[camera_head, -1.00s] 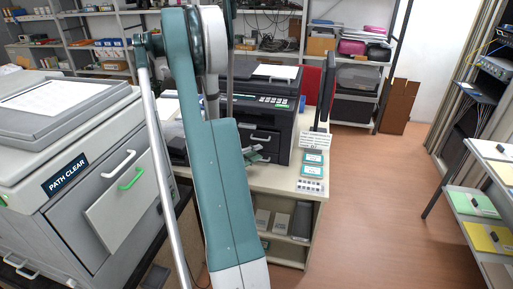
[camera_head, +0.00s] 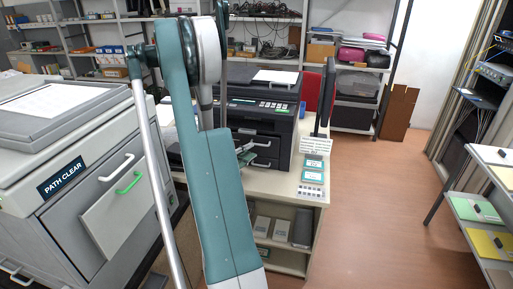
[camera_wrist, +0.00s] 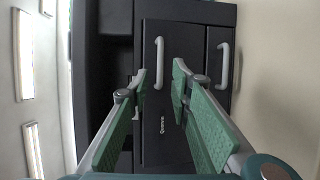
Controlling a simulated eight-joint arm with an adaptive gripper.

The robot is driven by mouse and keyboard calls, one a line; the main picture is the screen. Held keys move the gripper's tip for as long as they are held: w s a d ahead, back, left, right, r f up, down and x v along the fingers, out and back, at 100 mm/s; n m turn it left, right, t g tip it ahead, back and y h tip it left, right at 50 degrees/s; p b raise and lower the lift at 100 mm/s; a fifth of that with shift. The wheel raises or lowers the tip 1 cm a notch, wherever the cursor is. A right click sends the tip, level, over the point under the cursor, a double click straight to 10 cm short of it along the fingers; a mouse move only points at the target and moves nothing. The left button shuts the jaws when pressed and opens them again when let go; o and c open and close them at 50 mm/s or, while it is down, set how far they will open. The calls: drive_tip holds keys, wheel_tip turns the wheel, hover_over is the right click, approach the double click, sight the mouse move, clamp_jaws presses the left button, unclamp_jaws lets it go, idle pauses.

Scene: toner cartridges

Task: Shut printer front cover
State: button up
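The black printer (camera_head: 272,103) stands on a pale table in the head view, partly hidden behind my arm. Its front has dark panels with light handles. In the wrist view the picture is turned sideways. A wide dark front panel (camera_wrist: 168,125) with a white bar handle (camera_wrist: 158,63) faces the camera. A second, narrower panel (camera_wrist: 218,45) with its own handle is to its right. I cannot tell whether either panel stands ajar. My gripper (camera_wrist: 160,78) is open and empty, its green-padded fingers apart in front of the wide panel. It shows small beside the printer front in the head view (camera_head: 246,154).
A large grey machine labelled "PATH CLEAR" (camera_head: 80,190) stands at left. Cards (camera_head: 313,175) lie on the table's right front, beside an upright dark screen (camera_head: 326,98). Shelving (camera_head: 484,185) stands at far right. The floor (camera_head: 385,190) between is clear.

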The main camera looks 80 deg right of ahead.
drive_tip(key=b+x, duration=0.1)
drive_tip(key=x, duration=0.5)
drive_tip(key=shift+s+d, duration=0.2)
drive_tip(key=shift+c, duration=0.3)
clamp_jaws()
